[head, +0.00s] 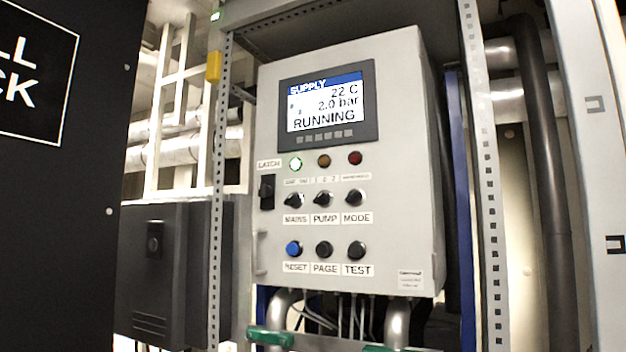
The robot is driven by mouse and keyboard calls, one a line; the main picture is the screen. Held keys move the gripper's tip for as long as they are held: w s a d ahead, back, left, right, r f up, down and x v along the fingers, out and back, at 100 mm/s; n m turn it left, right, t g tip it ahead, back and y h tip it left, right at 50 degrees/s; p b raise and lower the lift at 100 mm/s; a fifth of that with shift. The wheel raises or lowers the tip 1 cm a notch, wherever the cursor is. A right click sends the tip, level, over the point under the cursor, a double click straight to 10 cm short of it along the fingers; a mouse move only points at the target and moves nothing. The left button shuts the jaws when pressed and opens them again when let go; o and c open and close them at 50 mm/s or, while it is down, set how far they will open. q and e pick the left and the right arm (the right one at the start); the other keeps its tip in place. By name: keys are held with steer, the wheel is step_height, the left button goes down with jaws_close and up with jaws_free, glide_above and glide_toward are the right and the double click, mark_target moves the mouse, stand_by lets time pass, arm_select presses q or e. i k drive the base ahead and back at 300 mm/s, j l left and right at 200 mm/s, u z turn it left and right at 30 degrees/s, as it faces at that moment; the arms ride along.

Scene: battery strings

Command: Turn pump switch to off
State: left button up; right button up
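The pump switch (323,199) is a black rotary knob in the middle of the knob row on a grey control panel (410,150), above the label PUMP (325,219). Its pointer looks tilted, but its exact setting is too small to read. The display (325,103) reads SUPPLY, 22 C, 2.0 bar, RUNNING. A green lamp (295,163) is lit; the amber and red lamps beside it look dark. Neither of my grippers shows in the head view.
The MAINS knob (292,200) and MODE knob (355,198) flank the pump switch closely. Several buttons sit below, including blue RESET (293,248). A black latch (267,191) is at the panel's left edge. Perforated metal posts (217,200) stand either side of the panel.

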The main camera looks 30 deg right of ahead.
mark_target(322, 198)
steer(key=k+z, duration=0.15)
steer(key=z, duration=0.3)
steer(key=k+l+z, duration=0.1)
steer(key=z, duration=0.35)
steer(key=l+z, duration=0.1)
steer(key=i+l, duration=0.15)
steer(key=l, duration=0.15)
steer(key=z, duration=0.05)
